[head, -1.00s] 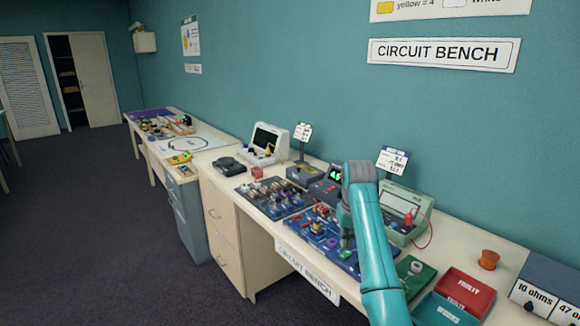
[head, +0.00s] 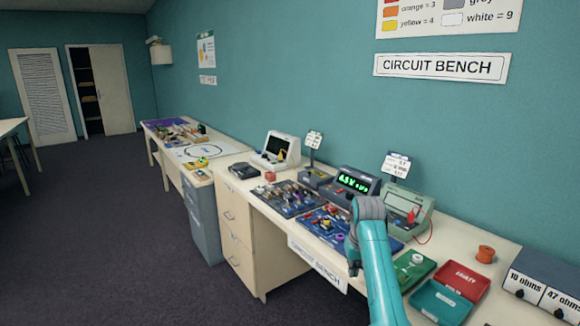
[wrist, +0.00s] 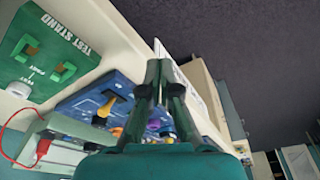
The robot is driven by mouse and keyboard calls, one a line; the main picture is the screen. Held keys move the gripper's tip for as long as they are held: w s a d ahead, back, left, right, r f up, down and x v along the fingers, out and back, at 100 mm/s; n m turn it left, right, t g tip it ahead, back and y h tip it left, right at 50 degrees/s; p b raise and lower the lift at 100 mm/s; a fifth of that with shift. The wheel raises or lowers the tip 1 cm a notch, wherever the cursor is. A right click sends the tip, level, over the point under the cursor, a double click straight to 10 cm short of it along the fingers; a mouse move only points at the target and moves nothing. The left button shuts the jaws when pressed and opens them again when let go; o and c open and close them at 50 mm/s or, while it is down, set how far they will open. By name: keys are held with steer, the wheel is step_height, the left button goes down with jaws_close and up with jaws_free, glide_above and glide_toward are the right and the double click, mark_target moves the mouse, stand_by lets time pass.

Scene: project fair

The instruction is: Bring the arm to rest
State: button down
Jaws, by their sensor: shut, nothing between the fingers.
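My teal arm (head: 378,270) rises from the bottom of the head view and bends at a grey joint in front of the circuit bench. My gripper (head: 355,268) hangs down at the bench's front edge, small in this view. In the wrist view its two dark green fingers (wrist: 159,68) come together at the tips with nothing between them. It is over or near the front edge of the bench, beside the blue circuit board (wrist: 85,97). My arm hides part of that board in the head view.
The blue board (head: 318,222), a meter with a green display (head: 357,183) and a green instrument (head: 410,205) stand on the bench. A green test stand (head: 421,263), red tray (head: 462,278) and teal tray (head: 440,302) are to the right. Open floor (head: 110,240) lies left.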

steer(key=s+f+t, duration=0.2)
steer(key=s+f, duration=0.3)
steer(key=f, duration=0.7)
steer(key=s+f+t, duration=0.1)
steer(key=s+f, duration=0.5)
steer(key=f, duration=0.5)
steer(key=s+f+t, duration=0.2)
steer(key=s+f, duration=0.3)
steer(key=s, duration=0.4)
steer(key=s+f+t, duration=0.1)
steer(key=s+f, duration=0.4)
steer(key=s, duration=0.4)
steer(key=s+r+m+t, duration=0.1)
steer(key=s+r+t, duration=0.15)
steer(key=s, duration=0.85)
steer(key=s+r+t, duration=0.1)
steer(key=s+r, duration=0.3)
steer(key=s, duration=0.7)
steer(key=s+r+t, duration=0.3)
steer(key=s+r, duration=1.2)
steer(key=r, duration=0.4)
steer(key=shift+r, duration=0.3)
steer(key=shift+s, duration=0.1)
